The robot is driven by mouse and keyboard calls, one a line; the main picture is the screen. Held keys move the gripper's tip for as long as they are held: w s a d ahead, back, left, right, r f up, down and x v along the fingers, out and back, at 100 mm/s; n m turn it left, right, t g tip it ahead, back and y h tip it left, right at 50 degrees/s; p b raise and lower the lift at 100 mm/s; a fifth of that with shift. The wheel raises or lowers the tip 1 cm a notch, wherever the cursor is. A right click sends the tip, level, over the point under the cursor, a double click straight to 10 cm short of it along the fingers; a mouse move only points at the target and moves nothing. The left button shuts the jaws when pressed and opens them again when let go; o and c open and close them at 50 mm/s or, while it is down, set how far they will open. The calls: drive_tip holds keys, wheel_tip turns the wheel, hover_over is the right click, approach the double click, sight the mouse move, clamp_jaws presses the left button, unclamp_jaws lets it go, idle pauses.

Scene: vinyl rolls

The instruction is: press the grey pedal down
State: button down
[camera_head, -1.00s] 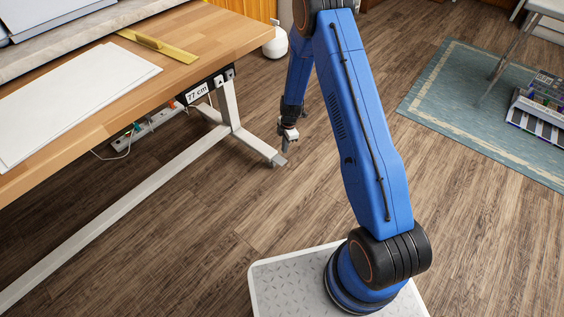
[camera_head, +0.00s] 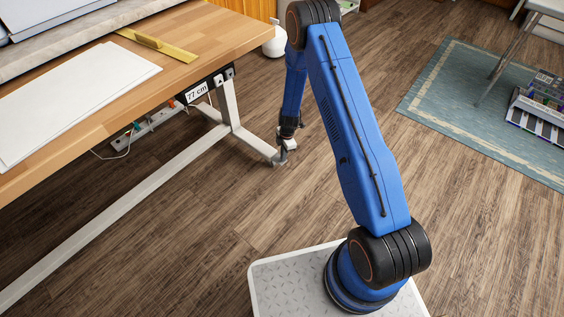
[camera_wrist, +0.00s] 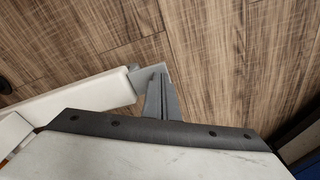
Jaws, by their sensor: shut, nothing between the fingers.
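My gripper (camera_head: 283,154) is low, close to the floor, at the near end of the desk's white foot. In the wrist view its fingers (camera_wrist: 161,98) are together with nothing between them. A small grey piece that looks like the pedal (camera_head: 277,163) is at the end of that foot. It also shows in the wrist view (camera_wrist: 144,76), partly hidden behind the fingertips. The fingertips overlap it in both views. I cannot tell whether they touch it or whether it is pressed down.
The wooden desk (camera_head: 225,35) overhangs on the left, with a control box marked 77 cm (camera_head: 197,93) under its edge. The desk's white leg (camera_head: 229,105) stands close to my gripper. The floor (camera_head: 240,210) to the right and front is clear.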

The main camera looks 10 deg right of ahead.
drive_tip(key=shift+f, duration=0.2)
idle(0.3)
drive_tip(key=shift+f, duration=1.15)
drive_tip(key=d, duration=0.2)
drive_tip(key=d+r, duration=0.1)
drive_tip(key=shift+w, duration=0.25)
drive_tip(key=shift+r, duration=0.15)
wheel_tip(320, 180, up, 17)
drive_tip(key=d, duration=0.1)
drive_tip(key=shift+w+d, duration=0.15)
drive_tip(key=shift+d, duration=0.15)
drive_tip(key=shift+r, duration=0.1)
